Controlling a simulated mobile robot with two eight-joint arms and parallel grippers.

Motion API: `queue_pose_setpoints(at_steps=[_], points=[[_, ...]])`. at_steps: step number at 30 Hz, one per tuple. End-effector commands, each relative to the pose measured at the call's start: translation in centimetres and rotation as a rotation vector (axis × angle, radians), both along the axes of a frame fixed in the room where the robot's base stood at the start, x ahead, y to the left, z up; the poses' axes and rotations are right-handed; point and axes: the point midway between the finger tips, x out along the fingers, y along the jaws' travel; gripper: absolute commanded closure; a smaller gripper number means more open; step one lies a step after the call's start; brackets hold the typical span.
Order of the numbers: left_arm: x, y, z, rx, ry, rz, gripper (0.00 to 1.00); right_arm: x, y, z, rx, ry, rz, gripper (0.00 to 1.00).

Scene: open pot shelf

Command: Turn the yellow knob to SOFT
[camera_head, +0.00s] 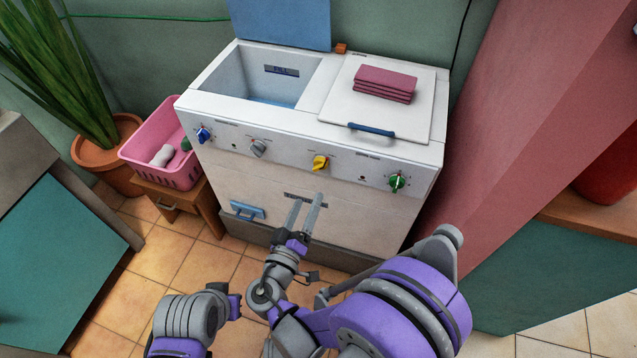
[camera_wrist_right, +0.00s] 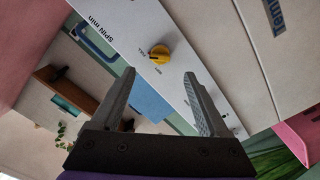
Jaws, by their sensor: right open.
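The yellow knob (camera_head: 320,162) sits on the front control panel of a white twin-tub washing machine (camera_head: 270,178), between a grey knob on its left and a green knob on its right. The marks around it are too small to read surely. My right gripper (camera_head: 308,198) is open and empty, below and a little left of the yellow knob, apart from it. In the right wrist view the yellow knob (camera_wrist_right: 159,54) shows ahead, between and beyond the open fingers (camera_wrist_right: 160,76).
Other knobs on the panel are blue (camera_head: 203,135), grey (camera_head: 258,148) and green (camera_head: 397,182). Folded red cloths (camera_head: 385,84) lie on the closed lid. A pink basket (camera_head: 160,150) stands on a small wooden stool at left. A pink wall (camera_head: 500,110) rises close at right.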

Motion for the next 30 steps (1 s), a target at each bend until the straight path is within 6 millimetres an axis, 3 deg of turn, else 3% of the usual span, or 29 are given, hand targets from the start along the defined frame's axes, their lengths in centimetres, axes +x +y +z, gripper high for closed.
queue_pose_setpoints(at_steps=[5, 18, 24, 30], points=[[0.1, 0.0, -0.2, 0.000, 0.001, 0.000, 1.00, 1.2, -0.1, 0.0, -0.004, -0.014, 0.004, 0.22], [0.2, 0.0, -1.1, 0.000, 0.003, 0.000, 1.00, 8.7, -2.6, 0.0, -0.004, -0.011, 0.004, 0.22], [0.2, 0.0, -1.2, 0.000, 0.004, 0.000, 1.00, 10.1, -3.0, 0.0, -0.003, -0.012, 0.005, 0.22], [0.2, 0.0, -1.2, 0.000, 0.004, 0.000, 1.00, 10.2, -3.0, 0.1, -0.003, -0.011, 0.006, 0.22]])
